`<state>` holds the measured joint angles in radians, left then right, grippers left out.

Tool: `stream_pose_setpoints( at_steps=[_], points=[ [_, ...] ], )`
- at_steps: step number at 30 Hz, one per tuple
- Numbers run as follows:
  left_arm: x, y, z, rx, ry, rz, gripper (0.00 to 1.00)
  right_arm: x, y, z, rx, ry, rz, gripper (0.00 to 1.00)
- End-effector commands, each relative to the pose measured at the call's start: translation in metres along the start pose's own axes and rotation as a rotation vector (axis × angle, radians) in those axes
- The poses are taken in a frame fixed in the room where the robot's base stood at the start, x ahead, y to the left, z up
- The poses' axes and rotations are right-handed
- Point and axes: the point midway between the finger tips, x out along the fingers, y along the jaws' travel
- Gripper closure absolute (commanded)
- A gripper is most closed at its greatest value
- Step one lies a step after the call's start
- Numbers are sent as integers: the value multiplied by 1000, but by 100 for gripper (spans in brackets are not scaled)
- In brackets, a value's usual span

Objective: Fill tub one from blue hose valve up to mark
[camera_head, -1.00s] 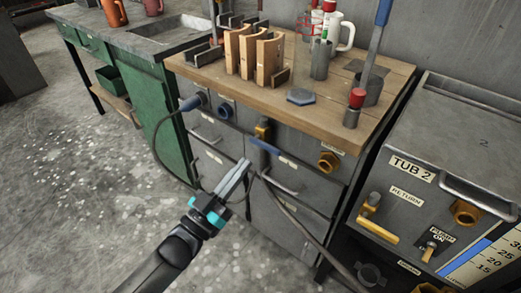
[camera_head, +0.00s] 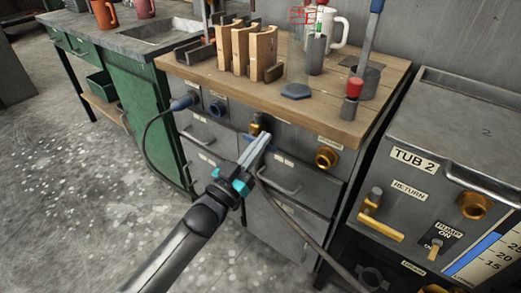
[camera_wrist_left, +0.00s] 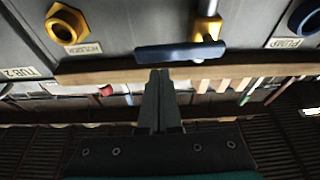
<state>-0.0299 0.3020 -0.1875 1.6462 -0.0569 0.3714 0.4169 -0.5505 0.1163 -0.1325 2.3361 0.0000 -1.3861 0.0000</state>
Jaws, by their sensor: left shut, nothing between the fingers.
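The brass valve (camera_head: 256,122) with a blue lever sits on the front of the grey drawer cabinet; my gripper hides most of the lever in the head view. In the left wrist view the blue lever (camera_wrist_left: 180,52) lies crosswise just beyond my fingertips, with the brass valve body (camera_wrist_left: 207,43) behind it. My left gripper (camera_head: 263,138) is shut and empty, its tips close to the lever; I cannot tell whether they touch. A dark hose (camera_head: 300,228) runs from near the valve to the lower right. No tub one label is visible. My right gripper is out of view.
The tub labelled TUB 2 (camera_head: 414,160) stands at the right, with a blue level gauge (camera_head: 484,250). The wooden bench top (camera_head: 325,120) juts above the valve. A brass fitting (camera_head: 326,157) is to its right, drawer handles below. The floor at left is clear.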

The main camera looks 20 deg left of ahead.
Motion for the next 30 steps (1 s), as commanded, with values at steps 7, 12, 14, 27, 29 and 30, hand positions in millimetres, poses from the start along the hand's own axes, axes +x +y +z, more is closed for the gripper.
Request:
stream_pose_setpoints(
  at_steps=[7,12,14,27,29,30],
  points=[
    [-3,0,8,0,0,0,100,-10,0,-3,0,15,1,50],
    [-3,0,8,0,1,0,100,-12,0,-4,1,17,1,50],
    [-3,0,8,0,1,0,100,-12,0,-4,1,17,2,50],
    [-8,0,21,72,-4,25,100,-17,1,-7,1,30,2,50],
    [-8,0,22,72,-6,24,100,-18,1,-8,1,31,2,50],
    [-8,0,22,72,-7,24,100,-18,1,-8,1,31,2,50]
  ],
)
